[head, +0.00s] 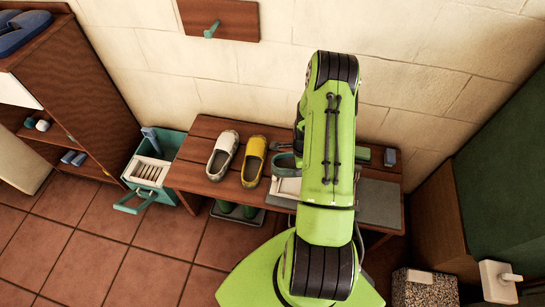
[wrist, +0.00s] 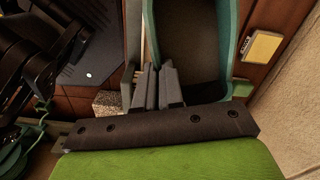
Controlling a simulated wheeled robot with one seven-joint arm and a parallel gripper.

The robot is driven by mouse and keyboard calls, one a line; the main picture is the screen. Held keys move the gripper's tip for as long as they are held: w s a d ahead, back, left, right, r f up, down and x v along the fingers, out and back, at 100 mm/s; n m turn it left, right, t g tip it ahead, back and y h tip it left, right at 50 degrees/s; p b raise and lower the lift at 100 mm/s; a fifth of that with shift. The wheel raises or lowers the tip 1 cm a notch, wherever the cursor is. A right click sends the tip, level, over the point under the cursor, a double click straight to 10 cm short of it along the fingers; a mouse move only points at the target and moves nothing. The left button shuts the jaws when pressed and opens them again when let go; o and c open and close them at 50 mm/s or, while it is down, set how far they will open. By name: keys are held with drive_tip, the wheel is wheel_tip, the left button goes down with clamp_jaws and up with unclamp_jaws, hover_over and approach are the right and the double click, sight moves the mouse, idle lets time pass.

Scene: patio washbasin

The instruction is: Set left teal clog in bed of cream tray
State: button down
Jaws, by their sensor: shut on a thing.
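The teal clog (head: 284,160) shows only in part in the head view, left of my arm and above the cream tray (head: 284,187). In the wrist view the clog (wrist: 233,45) is close up, its dark opening facing the camera. My gripper (wrist: 157,72) is shut on the clog's near side wall. In the head view my arm hides the gripper and part of the tray. A thin pale strip beside the clog in the wrist view may be the tray's edge. I cannot tell whether the clog touches the tray.
A white clog (head: 223,155) and a yellow clog (head: 254,161) stand on the wooden bench (head: 194,160), left of the tray. A grey slab (head: 380,204) lies on the right. A teal bin (head: 148,170) and a shelf unit (head: 75,80) stand left. The wall closes the back.

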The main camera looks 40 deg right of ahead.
drive_tip(key=s+f+m+b, duration=0.1)
drive_tip(key=f+b, duration=0.1)
drive_tip(key=s+d+f+m+b, duration=0.1)
drive_tip(key=f+b, duration=0.1)
drive_tip(key=f, duration=0.1)
drive_tip(key=s+d+f+m+b, duration=0.1)
drive_tip(key=f+b, duration=0.1)
drive_tip(key=f, duration=0.1)
drive_tip(key=shift+s+f+m, duration=0.25)
drive_tip(key=shift+s+m, duration=0.15)
drive_tip(key=shift+f, duration=1.3)
drive_tip(key=c, duration=1.2)
unclamp_jaws()
wheel_tip(320, 180, up, 16)
drive_tip(key=p, duration=0.5)
drive_tip(key=shift+f+p, duration=0.1)
drive_tip(key=shift+p, duration=0.2)
